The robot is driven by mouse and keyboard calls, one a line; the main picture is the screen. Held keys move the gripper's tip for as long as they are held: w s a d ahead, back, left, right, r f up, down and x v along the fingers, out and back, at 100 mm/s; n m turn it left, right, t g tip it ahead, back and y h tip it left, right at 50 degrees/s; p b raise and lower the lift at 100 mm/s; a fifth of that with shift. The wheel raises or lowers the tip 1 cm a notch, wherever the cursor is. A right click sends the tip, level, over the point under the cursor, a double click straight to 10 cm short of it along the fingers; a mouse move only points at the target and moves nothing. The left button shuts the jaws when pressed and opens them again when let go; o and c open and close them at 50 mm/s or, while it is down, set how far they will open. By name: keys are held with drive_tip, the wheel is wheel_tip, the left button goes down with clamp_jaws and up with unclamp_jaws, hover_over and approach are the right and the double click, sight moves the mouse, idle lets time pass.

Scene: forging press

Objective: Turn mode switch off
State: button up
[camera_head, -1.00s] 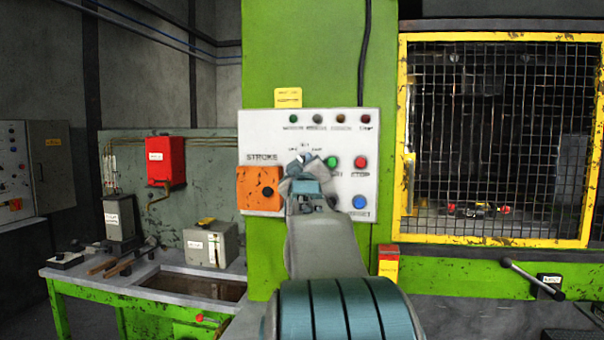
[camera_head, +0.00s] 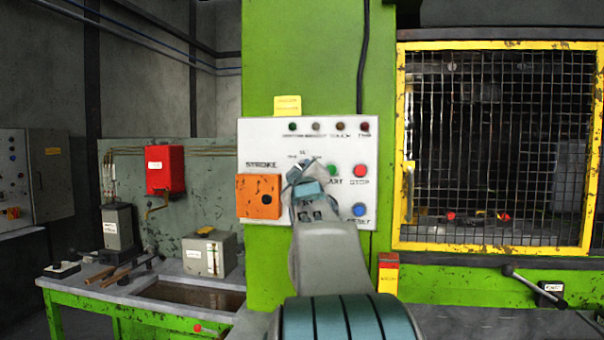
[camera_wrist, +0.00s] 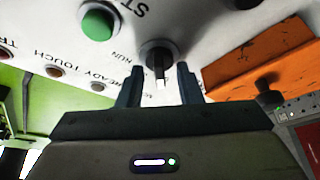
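The mode switch is a black rotary knob with a white pointer mark (camera_wrist: 159,62), on the white control panel (camera_head: 262,138). In the wrist view it stands between the two fingertips of my gripper (camera_wrist: 158,80). The fingers are apart, with a visible gap on each side of the knob. The wrist view shows the panel lettering turned over, with a "RUN" label near the knob. In the head view my gripper (camera_head: 304,174) is at the panel, tilted, and covers most of the switch. Small position labels show just above it.
The green start button (camera_wrist: 98,22) is close beside the switch. The red stop button (camera_head: 360,171) and blue reset button (camera_head: 359,210) are to the right. The orange stroke box (camera_head: 258,196) juts out at left. A yellow mesh guard (camera_head: 401,150) stands further right.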

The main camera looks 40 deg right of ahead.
drive_tip(key=b+v, duration=0.4)
drive_tip(key=v, duration=0.9)
drive_tip(key=shift+s+a, duration=0.25)
drive_tip(key=shift+s, duration=0.1)
drive_tip(key=shift+f, duration=0.2)
drive_tip(key=w+a+f+m+g+y+p, duration=0.15)
drive_tip(key=a+f+g+y+p, duration=0.5)
drive_tip(key=a+f, duration=0.85)
drive_tip(key=s+a+f+m+g+y+p, duration=0.1)
drive_tip(key=s+a+f+g+y, duration=0.1)
drive_tip(key=s+a+f+g, duration=0.2)
drive_tip(key=s+a+f+g+y+p, duration=0.2)
drive_tip(key=s+a+f, duration=0.6)
drive_tip(key=s+f, duration=0.4)
drive_tip(key=shift+s+a+f+m+g+y, duration=0.25)
drive_tip(key=shift+s+m+g+y, duration=0.15)
drive_tip(key=shift+g, duration=0.75)
